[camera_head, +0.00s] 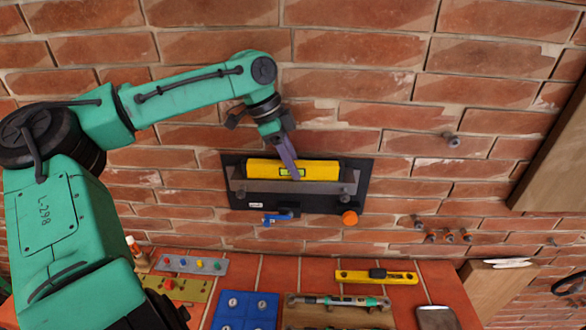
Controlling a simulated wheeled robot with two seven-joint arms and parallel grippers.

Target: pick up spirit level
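The yellow spirit level (322,170) with a green vial at its middle lies level on a grey ledge of a black wall plate (355,205). My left gripper (288,163) reaches in from the upper left. Its purple-grey fingers overlap the middle of the level, just above the vial. I see the fingers nearly edge-on, so I cannot tell how far apart they are or whether they touch the level. My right gripper is not in view.
A blue-handled valve (277,217) and an orange knob (349,217) sit under the plate. Below, a red-tiled surface holds a yellow bar (376,276), a blue block (245,310) and a wooden tray (338,317). A wooden beam (555,155) stands at right.

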